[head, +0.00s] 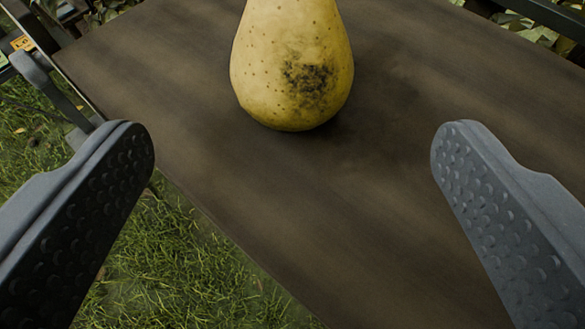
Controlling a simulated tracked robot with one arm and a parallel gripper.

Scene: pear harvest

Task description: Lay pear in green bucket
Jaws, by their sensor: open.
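A yellow pear (290,62) with small brown dots and a dark blemish low on its right side stands on a brown table at the top middle of the head view. Its top is cut off by the picture edge. My gripper (292,150) is open and empty, with one grey, bumpy finger at the left and one at the right. The pear is beyond the fingertips, in line with the gap between them, and neither finger touches it. No green bucket shows in this view.
The brown table (400,190) is bare around the pear. Its edge runs diagonally from upper left to bottom middle, with grass (190,265) below.

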